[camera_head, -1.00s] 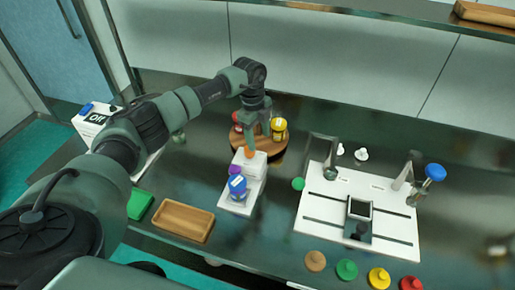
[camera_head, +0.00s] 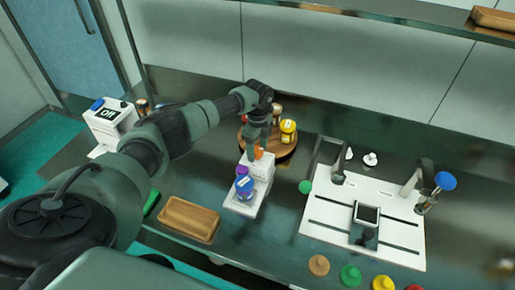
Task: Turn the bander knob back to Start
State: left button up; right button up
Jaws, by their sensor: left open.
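A small white machine (camera_head: 243,206) stands mid-counter with an orange knob (camera_head: 258,154) on top of its rear block. I take this to be the bander knob; no Start mark is legible. The arm hides part of the area behind. My right gripper is not in view.
A white box (camera_head: 109,118) with an "Off" display stands at the left. A round wooden tray (camera_head: 283,151) with jars is behind the machine. A wooden tray (camera_head: 189,218) lies front left. A white slotted board (camera_head: 345,205) with fixtures is at the right, with coloured lids (camera_head: 350,275) before it.

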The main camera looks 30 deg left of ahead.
pick_arm(q)
jog(key=c, duration=1.2)
grip_shut()
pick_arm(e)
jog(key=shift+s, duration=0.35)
